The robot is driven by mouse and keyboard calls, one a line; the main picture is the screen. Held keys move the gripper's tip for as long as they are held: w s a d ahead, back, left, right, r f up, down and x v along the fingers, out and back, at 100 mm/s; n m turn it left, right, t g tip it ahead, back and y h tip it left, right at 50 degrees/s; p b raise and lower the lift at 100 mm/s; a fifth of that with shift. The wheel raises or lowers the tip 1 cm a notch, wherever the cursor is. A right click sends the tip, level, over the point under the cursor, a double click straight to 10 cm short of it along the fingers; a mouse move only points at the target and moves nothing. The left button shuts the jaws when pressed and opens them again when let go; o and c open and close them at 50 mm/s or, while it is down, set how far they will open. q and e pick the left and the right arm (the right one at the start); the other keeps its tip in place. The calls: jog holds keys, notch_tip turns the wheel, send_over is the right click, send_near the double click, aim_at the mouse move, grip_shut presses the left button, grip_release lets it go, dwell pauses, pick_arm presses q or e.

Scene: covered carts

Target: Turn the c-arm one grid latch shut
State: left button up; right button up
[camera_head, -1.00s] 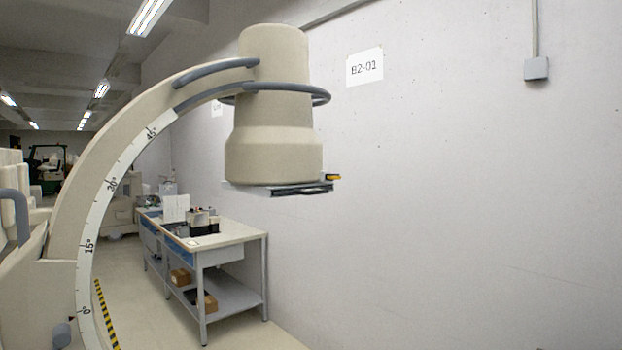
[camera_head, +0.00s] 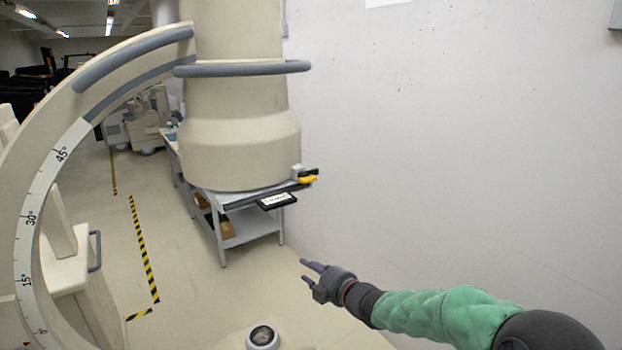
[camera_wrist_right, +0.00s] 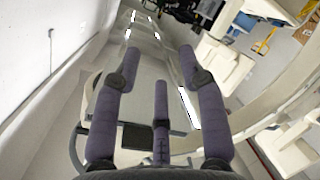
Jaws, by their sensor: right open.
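The beige c-arm head (camera_head: 240,145) hangs at the upper middle of the head view from its curved, degree-marked arm (camera_head: 42,172). A small yellow latch (camera_head: 308,180) sticks out at the right of its underside. A dark grid tray with a white-labelled black front (camera_head: 276,200) lies below the head. Which way the latch is turned is too small to tell. My right gripper (camera_head: 306,272) is open and empty, below the latch and apart from it. In the right wrist view its fingers (camera_wrist_right: 155,65) are spread with nothing between them. My left gripper is out of view.
A grey-legged workbench (camera_head: 252,230) stands behind the c-arm head. A pale wall (camera_head: 450,150) runs along the right. Black-and-yellow tape (camera_head: 143,250) marks the floor at the left. The space between my right gripper and the head looks clear.

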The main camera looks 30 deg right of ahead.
aim_at(310, 179)
jog(key=s+d+r+n+t+p, duration=0.1)
jog(key=s+d+r+n+p, duration=0.15)
jog(key=r, duration=0.85)
jog(key=s+d+r+n+t+p, duration=0.1)
jog(key=s+r+n+t+p, duration=0.2)
jog(key=r, duration=0.9)
pick_arm(q)
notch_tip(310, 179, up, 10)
jog(key=p, duration=0.2)
pick_arm(e)
jog(key=shift+g, duration=0.7)
jog(key=w, duration=1.1)
jog(key=shift+w+a, duration=0.2)
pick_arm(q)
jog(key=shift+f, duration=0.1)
pick_arm(e)
grip_shut()
